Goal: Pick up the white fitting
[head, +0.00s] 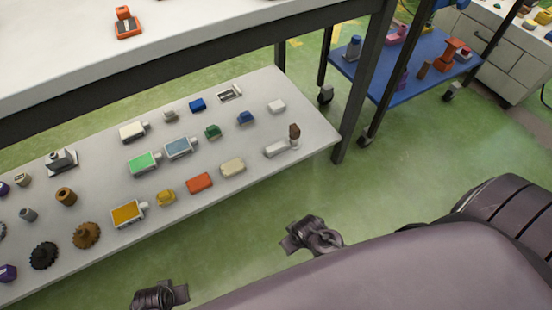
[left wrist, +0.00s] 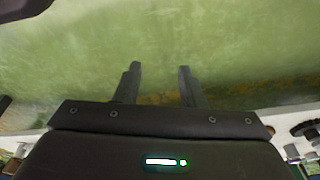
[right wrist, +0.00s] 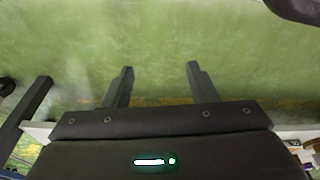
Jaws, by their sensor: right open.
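Several whitish pieces lie on the lower white shelf in the head view, and I cannot tell for sure which is the white fitting. They are a small white block (head: 277,106) near the back right, a whitish piece (head: 132,131) at the back middle, and a pale piece (head: 276,149) beside a brown-topped part at the right end. My left gripper (left wrist: 159,72) shows in the left wrist view, fingers apart with nothing between them. My right gripper (right wrist: 160,72) shows in the right wrist view, open and empty. Both wrist views show green floor beyond the fingertips.
The lower shelf (head: 315,141) also holds coloured blocks, boxes and gears. A white upper top (head: 60,50) with a dark frame overhangs its back. A dark leg (head: 362,90) stands at its right end. A blue cart (head: 425,72) is behind. Green floor (head: 400,165) is clear.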

